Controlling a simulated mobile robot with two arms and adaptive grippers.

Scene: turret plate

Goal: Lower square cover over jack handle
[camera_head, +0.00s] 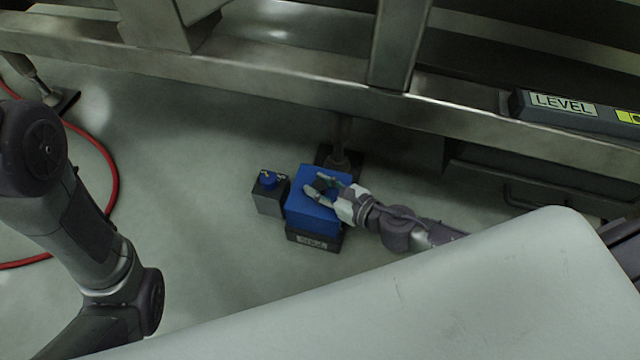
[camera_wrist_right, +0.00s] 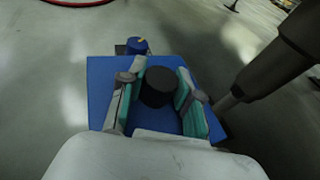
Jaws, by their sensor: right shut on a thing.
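The blue square cover (camera_head: 313,216) is at the middle of the head view, directly above a dark labelled base (camera_head: 316,242). I cannot tell whether it rests on that base or hangs slightly above it. The jack handle is not visible. My right gripper (camera_head: 320,185) reaches in from the right over the cover's top. In the right wrist view the two fingers (camera_wrist_right: 156,78) are either side of a round black knob (camera_wrist_right: 158,88) on the blue cover (camera_wrist_right: 99,75), shut on it. My left arm shows at the left, with its gripper outside the view.
A metal foot (camera_head: 339,160) of the frame is close behind. A metal beam (camera_head: 300,93) crosses above. A red hose (camera_head: 112,180) lies at left. Floor in front is clear.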

